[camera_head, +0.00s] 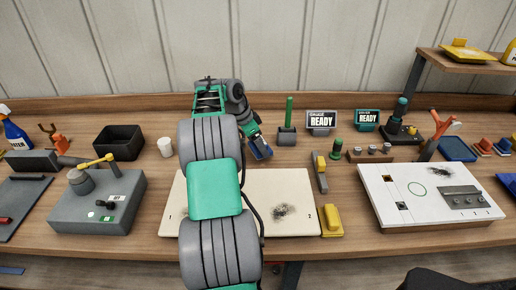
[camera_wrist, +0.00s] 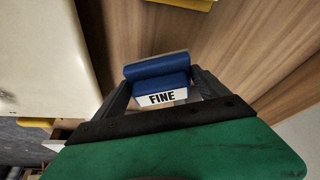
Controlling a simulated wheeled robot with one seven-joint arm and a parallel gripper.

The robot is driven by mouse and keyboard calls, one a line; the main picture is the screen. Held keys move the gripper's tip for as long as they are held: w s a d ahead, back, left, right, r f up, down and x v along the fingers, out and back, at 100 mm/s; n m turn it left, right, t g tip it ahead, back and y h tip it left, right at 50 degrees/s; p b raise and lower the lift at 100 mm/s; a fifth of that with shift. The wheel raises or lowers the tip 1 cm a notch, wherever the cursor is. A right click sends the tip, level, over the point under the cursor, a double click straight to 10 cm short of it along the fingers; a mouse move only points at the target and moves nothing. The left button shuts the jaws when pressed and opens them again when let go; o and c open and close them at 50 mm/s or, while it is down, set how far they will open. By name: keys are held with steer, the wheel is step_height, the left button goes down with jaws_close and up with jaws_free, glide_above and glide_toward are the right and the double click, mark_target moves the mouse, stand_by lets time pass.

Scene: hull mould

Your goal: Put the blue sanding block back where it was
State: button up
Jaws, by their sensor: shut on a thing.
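The blue sanding block (camera_wrist: 156,70) is between my gripper's fingers in the wrist view. It has a white label reading "FINE" on the side facing the camera. My gripper (camera_wrist: 162,92) is shut on it. In the head view, my gripper (camera_head: 254,138) and the blue block (camera_head: 262,151) are just beyond the far edge of the cream board (camera_head: 268,185). The block is tilted there, and I cannot tell whether it touches the wooden table. My arm covers much of the board's left half.
A yellow block (camera_head: 331,217) stands at the board's right front corner. A grey and yellow tool (camera_head: 320,172) lies beside the board. A white panel (camera_head: 425,196) is right; a grey box (camera_head: 98,208) is left.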

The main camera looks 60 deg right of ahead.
mark_target(255, 146)
steer(key=shift+w+d+f, duration=0.1)
steer(key=shift+d+f, duration=0.05)
steer(key=shift+f, duration=0.9)
steer(key=shift+w+d+f, duration=0.1)
steer(key=shift+d+f, duration=0.05)
steer(key=shift+f, duration=0.85)
steer(key=o, duration=1.2)
steer(key=p+v, duration=0.2)
steer(key=v, duration=1)
steer(key=w+a+r+n+t, duration=0.15)
steer(key=w+a+n, duration=0.25)
steer(key=a, duration=0.4)
steer(key=w+a+r+n+t, duration=0.1)
steer(key=w+a+r+n, duration=0.3)
steer(key=a, duration=0.4)
steer(key=w+a+r+n+t, duration=0.1)
steer(key=w+a+n+t, duration=0.1)
steer(key=w+a+n, duration=0.45)
steer(key=s+a+f+n+y, duration=0.1)
steer(key=s+a+n, duration=0.3)
steer(key=a, duration=0.6)
steer(key=s+a+f+n+t+y, duration=0.1)
steer(key=s+a+f+n, duration=0.2)
steer(key=a, duration=0.7)
steer(key=s+a+f+n+t+y, duration=0.1)
steer(key=s+a+n, duration=0.4)
steer(key=a, duration=0.5)
steer(key=shift+a+f, duration=0.25)
steer(key=shift+f, duration=0.6)
